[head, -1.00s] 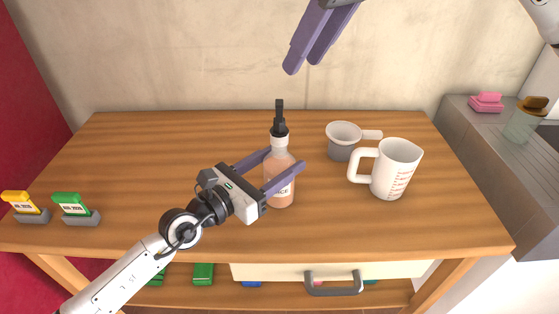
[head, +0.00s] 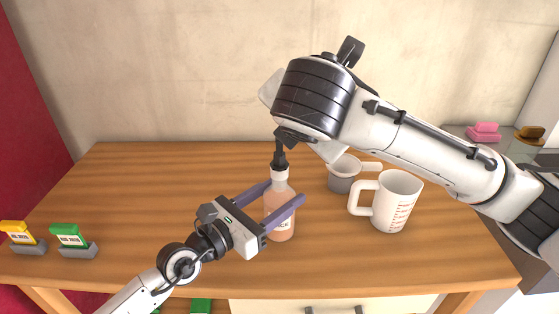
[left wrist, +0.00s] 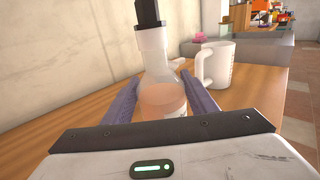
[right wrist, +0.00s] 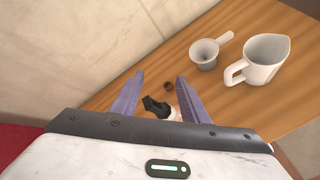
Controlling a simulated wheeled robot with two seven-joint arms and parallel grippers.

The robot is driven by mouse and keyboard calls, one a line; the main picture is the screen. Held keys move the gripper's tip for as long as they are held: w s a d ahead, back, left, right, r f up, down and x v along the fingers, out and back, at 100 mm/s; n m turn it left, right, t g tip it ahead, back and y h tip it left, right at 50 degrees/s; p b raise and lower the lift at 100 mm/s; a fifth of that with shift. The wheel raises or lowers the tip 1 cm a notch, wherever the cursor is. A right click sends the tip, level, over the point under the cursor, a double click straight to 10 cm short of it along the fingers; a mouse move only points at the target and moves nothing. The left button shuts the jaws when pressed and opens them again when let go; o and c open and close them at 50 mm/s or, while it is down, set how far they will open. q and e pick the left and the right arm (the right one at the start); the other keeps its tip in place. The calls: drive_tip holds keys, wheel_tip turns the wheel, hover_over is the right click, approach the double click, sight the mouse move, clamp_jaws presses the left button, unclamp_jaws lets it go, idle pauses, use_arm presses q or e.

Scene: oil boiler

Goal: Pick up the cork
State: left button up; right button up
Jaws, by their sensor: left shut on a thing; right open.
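A clear bottle of orange liquid (head: 279,222) with a black top (head: 279,158) stands upright on the table. My left gripper (head: 284,200) is shut on the bottle's body, as the left wrist view also shows (left wrist: 160,98).
A grey-white cup with a handle (head: 342,180) and a white measuring jug (head: 397,203) stand right of the bottle. Yellow (head: 20,234) and green (head: 68,236) labelled items sit at the left front. The left back of the table is clear.

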drive_tip(key=s+a+f+n+t, duration=0.1)
drive_tip(key=s+a+n+t, duration=0.25)
drive_tip(key=s+n, duration=0.45)
drive_tip(key=w+f+n, duration=0.1)
drive_tip(key=w+f, duration=0.2)
drive_tip(key=w, duration=0.9)
drive_tip(key=shift+a+f+y, duration=0.2)
drive_tip(key=shift+f+y, duration=0.1)
drive_tip(key=shift+w, duration=0.1)
clamp_jaws()
wheel_tip(320, 180, up, 10)
drive_tip(key=shift+r, duration=0.1)
